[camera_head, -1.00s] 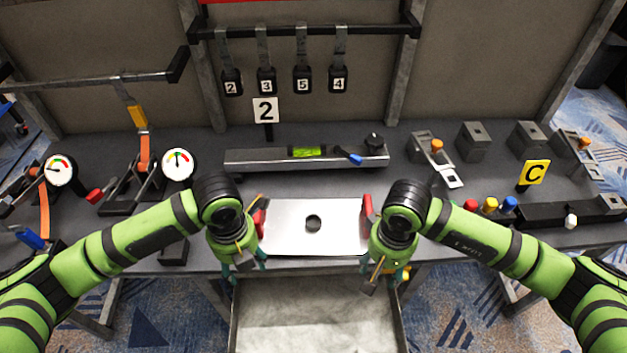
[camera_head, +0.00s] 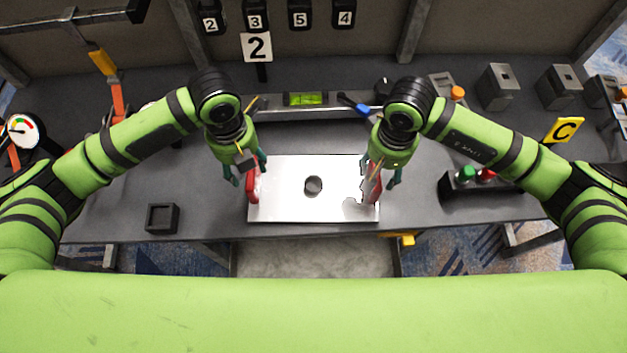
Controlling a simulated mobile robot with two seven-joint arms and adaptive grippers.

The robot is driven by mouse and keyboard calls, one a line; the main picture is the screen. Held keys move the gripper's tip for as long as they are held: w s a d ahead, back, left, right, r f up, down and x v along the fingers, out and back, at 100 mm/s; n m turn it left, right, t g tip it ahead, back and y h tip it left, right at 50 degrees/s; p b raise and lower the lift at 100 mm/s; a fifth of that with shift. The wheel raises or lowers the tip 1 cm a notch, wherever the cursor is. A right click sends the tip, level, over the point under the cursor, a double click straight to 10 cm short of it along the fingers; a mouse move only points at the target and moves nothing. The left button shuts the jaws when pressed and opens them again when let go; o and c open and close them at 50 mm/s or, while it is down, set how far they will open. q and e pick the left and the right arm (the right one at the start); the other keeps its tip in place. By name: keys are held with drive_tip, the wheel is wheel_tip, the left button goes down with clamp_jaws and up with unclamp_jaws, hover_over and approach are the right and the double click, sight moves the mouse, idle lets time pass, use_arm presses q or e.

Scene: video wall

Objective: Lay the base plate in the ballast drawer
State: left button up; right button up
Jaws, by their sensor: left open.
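The base plate (camera_head: 290,203) is a flat silver plate with a dark round hole in its middle. It lies on the bench near the front edge. It has a red handle (camera_head: 252,187) at its left end and another (camera_head: 374,190) at its right end. My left gripper (camera_head: 246,170) is open, its fingers by the left handle. My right gripper (camera_head: 381,174) looks open too, its fingers by the right handle. The ballast drawer (camera_head: 315,262) is open below the bench edge, with a grey bottom. My own green body hides its near part.
A silver bar with a green level vial (camera_head: 305,99) and a blue lever (camera_head: 355,104) lies behind the plate. A small black open box (camera_head: 162,218) stands at the left. A black block with coloured knobs (camera_head: 490,190) is at the right. Numbered tags hang at the back.

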sight(251, 178)
use_arm(q)
drive_tip(key=shift+w+f, duration=0.1)
drive_tip(key=shift+f, duration=3.4)
use_arm(e)
drive_tip(key=shift+w+f, duration=0.1)
drive_tip(key=shift+f, duration=3.45)
use_arm(q)
clamp_jaws()
use_arm(e)
clamp_jaws()
drive_tip(key=shift+r, duration=0.1)
